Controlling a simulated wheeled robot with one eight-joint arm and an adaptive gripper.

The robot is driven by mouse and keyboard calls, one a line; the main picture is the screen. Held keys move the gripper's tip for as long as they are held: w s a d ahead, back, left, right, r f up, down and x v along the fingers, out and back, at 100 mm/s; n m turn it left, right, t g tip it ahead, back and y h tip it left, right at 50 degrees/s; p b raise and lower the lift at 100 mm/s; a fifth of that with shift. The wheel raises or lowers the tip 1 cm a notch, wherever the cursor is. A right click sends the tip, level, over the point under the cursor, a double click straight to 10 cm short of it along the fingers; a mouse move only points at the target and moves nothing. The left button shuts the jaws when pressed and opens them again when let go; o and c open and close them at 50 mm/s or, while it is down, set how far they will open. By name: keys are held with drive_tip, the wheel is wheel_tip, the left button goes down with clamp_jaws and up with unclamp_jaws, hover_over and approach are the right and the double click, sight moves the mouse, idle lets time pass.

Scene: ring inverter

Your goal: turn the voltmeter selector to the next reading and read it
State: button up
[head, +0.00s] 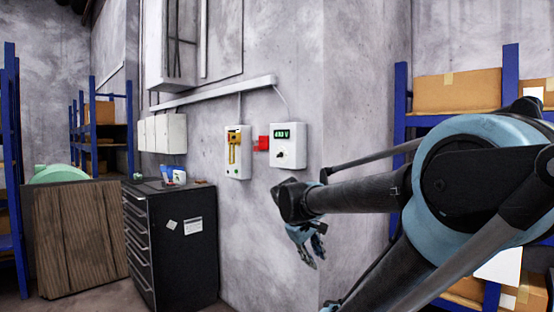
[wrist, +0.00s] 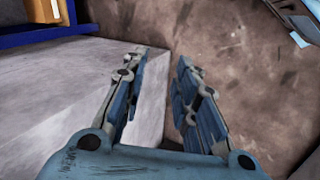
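The voltmeter (head: 288,145) is a white box on the grey wall with a lit green display (head: 283,133); the digits look like 410 V, but they are small. Its dark selector knob (head: 279,154) sits below the display; its exact pointing direction is too small to tell. My gripper (head: 317,258) hangs below and to the right of the voltmeter, apart from it, pointing downward. In the wrist view my gripper (wrist: 158,75) is open, with nothing between its fingers. The voltmeter is not visible in the wrist view.
A black drawer cabinet (head: 170,240) stands against the wall further left. Blue shelving (head: 399,110) with cardboard boxes (head: 457,91) is behind my arm.

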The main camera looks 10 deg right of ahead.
drive_tip(key=w+r+n+t+h, duration=0.1)
drive_tip(key=w+r+n+h, duration=0.2)
drive_tip(key=w+r, duration=0.55)
drive_tip(key=n+t+h, duration=0.7)
drive_tip(key=n, duration=0.1)
approach(278, 155)
drive_tip(key=x, duration=0.9)
drive_tip(key=shift+d+r, duration=0.1)
drive_tip(key=shift+d, duration=0.05)
clamp_jaws()
